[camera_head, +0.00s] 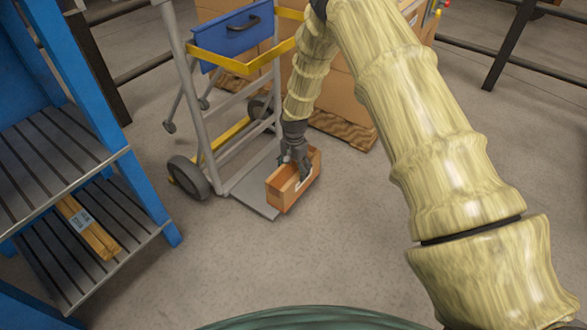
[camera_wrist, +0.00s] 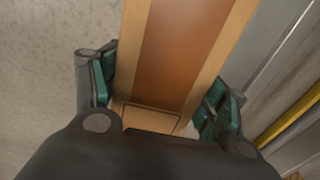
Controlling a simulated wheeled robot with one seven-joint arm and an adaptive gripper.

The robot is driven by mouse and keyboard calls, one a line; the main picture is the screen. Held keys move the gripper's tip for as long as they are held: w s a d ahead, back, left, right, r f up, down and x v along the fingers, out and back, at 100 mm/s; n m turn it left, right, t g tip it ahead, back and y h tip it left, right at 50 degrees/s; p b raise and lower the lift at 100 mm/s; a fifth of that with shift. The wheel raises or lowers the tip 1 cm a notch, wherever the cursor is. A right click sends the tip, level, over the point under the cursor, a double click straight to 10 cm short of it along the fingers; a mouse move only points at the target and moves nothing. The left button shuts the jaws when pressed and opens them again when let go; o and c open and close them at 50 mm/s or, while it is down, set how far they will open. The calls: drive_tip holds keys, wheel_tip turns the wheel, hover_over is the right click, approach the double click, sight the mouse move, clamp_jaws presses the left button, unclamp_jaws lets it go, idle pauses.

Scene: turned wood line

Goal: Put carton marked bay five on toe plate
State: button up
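An orange-brown carton (camera_head: 281,196) is at the right end of the hand truck's grey toe plate (camera_head: 249,190) in the head view. A small pale label shows on it, too small to read. My gripper (camera_head: 295,160) points down at the carton. In the wrist view, the green finger pads of my gripper (camera_wrist: 162,95) lie against both sides of the carton (camera_wrist: 180,45), so it looks shut on it. The carton overlaps the plate in the picture; I cannot tell whether it rests there or hangs just above. Its underside is hidden.
The hand truck (camera_head: 199,110) stands upright, with a blue drawer-like box (camera_head: 228,38) higher on it. A blue shelf unit (camera_head: 145,205) with slatted decks is at left. Large cardboard boxes (camera_head: 345,92) stand on a pallet behind. The floor in front is clear.

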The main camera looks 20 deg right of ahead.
drive_tip(key=o, duration=0.4)
drive_tip(key=shift+c, duration=0.2)
drive_tip(key=shift+r, duration=0.15)
drive_tip(key=shift+r+p, duration=2.1)
drive_tip(key=shift+r, duration=1.65)
